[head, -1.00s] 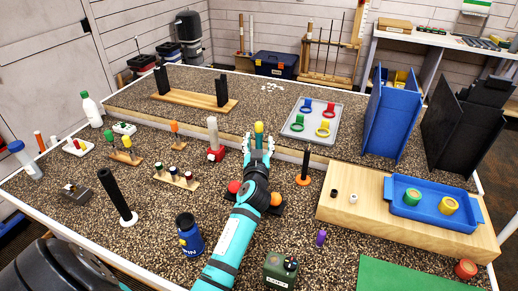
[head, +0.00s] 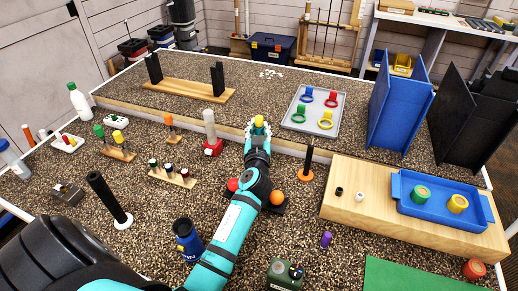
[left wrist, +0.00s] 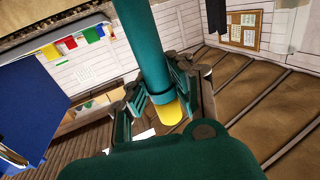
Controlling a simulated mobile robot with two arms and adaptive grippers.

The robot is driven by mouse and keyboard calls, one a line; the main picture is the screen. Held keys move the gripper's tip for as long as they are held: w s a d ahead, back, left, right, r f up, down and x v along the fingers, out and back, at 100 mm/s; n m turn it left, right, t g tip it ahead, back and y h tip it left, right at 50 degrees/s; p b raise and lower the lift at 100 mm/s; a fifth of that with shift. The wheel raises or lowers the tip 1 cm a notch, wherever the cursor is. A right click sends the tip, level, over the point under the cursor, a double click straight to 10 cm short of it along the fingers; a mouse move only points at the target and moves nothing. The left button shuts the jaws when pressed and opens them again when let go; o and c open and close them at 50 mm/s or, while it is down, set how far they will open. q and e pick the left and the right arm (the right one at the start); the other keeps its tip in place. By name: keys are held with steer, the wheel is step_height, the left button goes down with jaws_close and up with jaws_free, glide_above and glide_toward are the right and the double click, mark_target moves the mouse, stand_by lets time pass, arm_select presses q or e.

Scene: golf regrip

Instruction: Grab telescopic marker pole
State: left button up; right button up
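The marker pole shows in the head view as a yellow tip (head: 259,121) near the middle of the table, by the raised back step. In the left wrist view it is a thick teal tube (left wrist: 150,45) with a yellow end. My left gripper (head: 258,130) is at the pole, its fingers spread on either side of the yellow tip. In the left wrist view the gripper's fingers (left wrist: 162,92) straddle the tube near its yellow end; firm contact is not clear. The lower pole is hidden behind my gripper in the head view. My right gripper is not in view.
A red-based white post (head: 211,130) stands close left of my gripper, and an orange-based black post (head: 307,160) to its right. An orange ball (head: 277,197) is beside my forearm. A grey ring tray (head: 298,126) lies behind right; a blue tray (head: 483,220) is farther right.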

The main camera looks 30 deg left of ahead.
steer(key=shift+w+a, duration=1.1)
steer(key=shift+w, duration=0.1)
